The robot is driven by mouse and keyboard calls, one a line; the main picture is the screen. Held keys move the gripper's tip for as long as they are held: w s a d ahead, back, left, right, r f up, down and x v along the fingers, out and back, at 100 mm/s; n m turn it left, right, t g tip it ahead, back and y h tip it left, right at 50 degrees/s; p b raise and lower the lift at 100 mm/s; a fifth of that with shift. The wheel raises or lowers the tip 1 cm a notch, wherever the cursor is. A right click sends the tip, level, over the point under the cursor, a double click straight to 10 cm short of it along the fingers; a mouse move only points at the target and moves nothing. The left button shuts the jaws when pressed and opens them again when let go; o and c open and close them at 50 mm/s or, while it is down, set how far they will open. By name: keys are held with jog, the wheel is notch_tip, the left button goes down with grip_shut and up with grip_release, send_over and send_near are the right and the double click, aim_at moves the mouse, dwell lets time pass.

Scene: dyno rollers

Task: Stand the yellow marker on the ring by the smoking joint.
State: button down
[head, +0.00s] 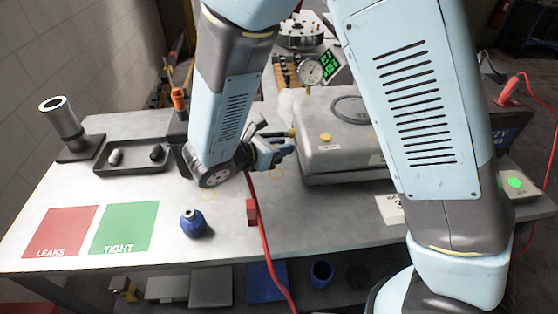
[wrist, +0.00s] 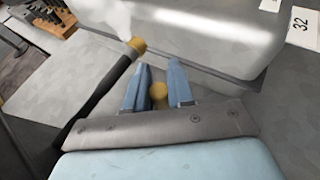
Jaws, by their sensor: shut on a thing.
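My gripper (wrist: 160,75) is shut on the yellow marker (wrist: 158,93), whose rounded yellow top shows between the blue fingers in the wrist view. In the head view my gripper (head: 280,148) is low over the table, left of the grey case; the marker is hidden there. White smoke (wrist: 115,18) drifts at the upper left of the wrist view, and shows in the head view (head: 290,102) behind the gripper.
A black rod with a yellow end (wrist: 137,45) lies close left of the fingers. The grey case (head: 350,160) stands close right. A red cable (head: 262,232) runs over the front edge.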

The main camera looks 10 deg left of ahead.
aim_at(280, 171)
jog(key=shift+f, duration=2.45)
jog(key=c, duration=1)
grip_release()
jog(key=shift+f, duration=0.1)
jog(key=v, duration=1.2)
jog(key=shift+s+d, duration=0.1)
